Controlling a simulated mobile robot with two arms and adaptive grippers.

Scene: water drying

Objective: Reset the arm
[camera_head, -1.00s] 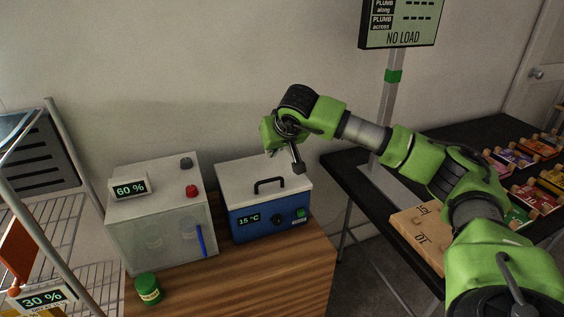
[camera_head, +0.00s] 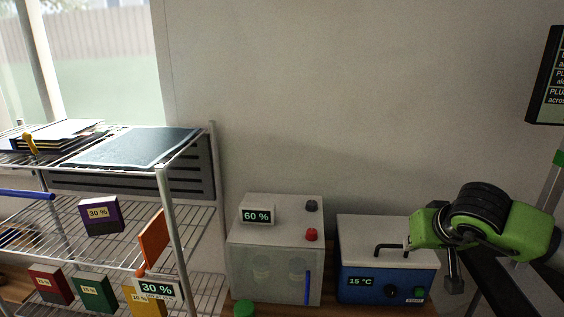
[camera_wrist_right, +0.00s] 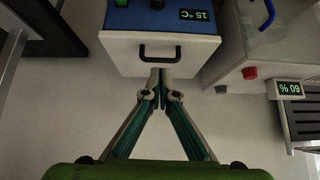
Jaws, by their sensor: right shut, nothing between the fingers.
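My right arm, green and black, comes in from the right in the head view. Its gripper (camera_head: 453,284) points down beside the right side of the blue water bath with a white lid and black handle (camera_head: 386,272). In the right wrist view my right gripper (camera_wrist_right: 161,92) has its fingertips together with nothing between them. The fingertips appear in front of the lid's edge, near the black handle (camera_wrist_right: 159,50); whether they touch it I cannot tell. The bath's display reads 15 °C. My left gripper is not in view.
A grey cabinet (camera_head: 275,245) marked 60 % with a red knob stands left of the bath. A green-lidded jar (camera_head: 244,308) is in front. A wire rack (camera_head: 190,225) with coloured boxes and a 30 % display fills the left.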

